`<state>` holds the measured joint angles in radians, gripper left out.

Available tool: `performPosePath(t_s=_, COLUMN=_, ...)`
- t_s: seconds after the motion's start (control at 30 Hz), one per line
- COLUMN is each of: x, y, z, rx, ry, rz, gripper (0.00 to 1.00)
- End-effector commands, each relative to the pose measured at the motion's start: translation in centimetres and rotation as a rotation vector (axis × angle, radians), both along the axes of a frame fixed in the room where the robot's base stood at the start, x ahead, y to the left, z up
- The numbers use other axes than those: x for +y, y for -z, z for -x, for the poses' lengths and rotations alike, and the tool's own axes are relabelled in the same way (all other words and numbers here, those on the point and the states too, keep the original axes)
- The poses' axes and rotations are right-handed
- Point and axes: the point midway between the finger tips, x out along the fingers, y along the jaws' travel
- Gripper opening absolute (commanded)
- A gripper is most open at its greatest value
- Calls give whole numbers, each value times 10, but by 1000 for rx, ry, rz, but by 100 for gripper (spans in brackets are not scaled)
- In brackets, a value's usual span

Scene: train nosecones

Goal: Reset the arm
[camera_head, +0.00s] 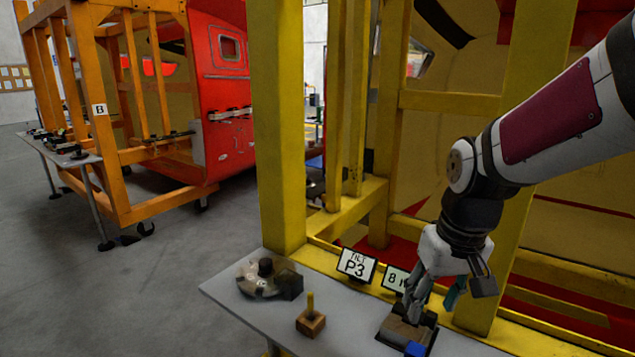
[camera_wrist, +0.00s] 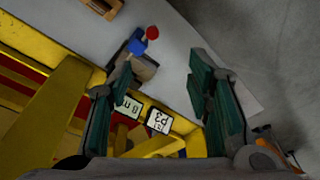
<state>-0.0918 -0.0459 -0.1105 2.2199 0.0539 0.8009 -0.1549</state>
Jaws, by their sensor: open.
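My arm reaches in from the right edge of the head view. My gripper (camera_head: 434,303) points down over the right part of a grey table (camera_head: 235,302). In the wrist view, my gripper (camera_wrist: 160,78) has its two dark green-padded fingers spread wide with nothing held between them. A dark brown block (camera_head: 402,332) with a blue part (camera_head: 415,349) sits on the table below the fingers. In the wrist view, the blue part (camera_wrist: 137,45) has a red knob beside it. The gap between fingers and block is hard to judge.
A yellow steel frame (camera_head: 279,130) stands close behind the table. A P3 sign (camera_head: 356,266) and another sign (camera_head: 395,279) stand at its back edge. A wooden block with a yellow peg (camera_head: 311,322) and a round part (camera_head: 258,281) lie left. Grey floor (camera_head: 130,300) is clear left.

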Motion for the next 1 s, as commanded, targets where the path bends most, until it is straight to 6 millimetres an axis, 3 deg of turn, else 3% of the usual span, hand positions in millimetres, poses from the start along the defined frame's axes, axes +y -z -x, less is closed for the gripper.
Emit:
performPosePath(t_s=0.03, x=0, y=-13, z=10, rx=-36, ry=8, rz=-5, gripper=46)
performPosePath(t_s=0.2, x=0, y=-43, z=46, rx=-122, ry=35, rz=-10, gripper=46)
performPosePath(t_s=0.5, x=-1, y=-69, z=109, rx=-267, ry=85, rz=-3, gripper=46)
performPosePath(t_s=0.7, x=-2, y=-72, z=129, rx=-315, ry=103, rz=6, gripper=46)
performPosePath(t_s=1.0, x=-2, y=-72, z=133, rx=-321, ry=107, rz=7, gripper=46)
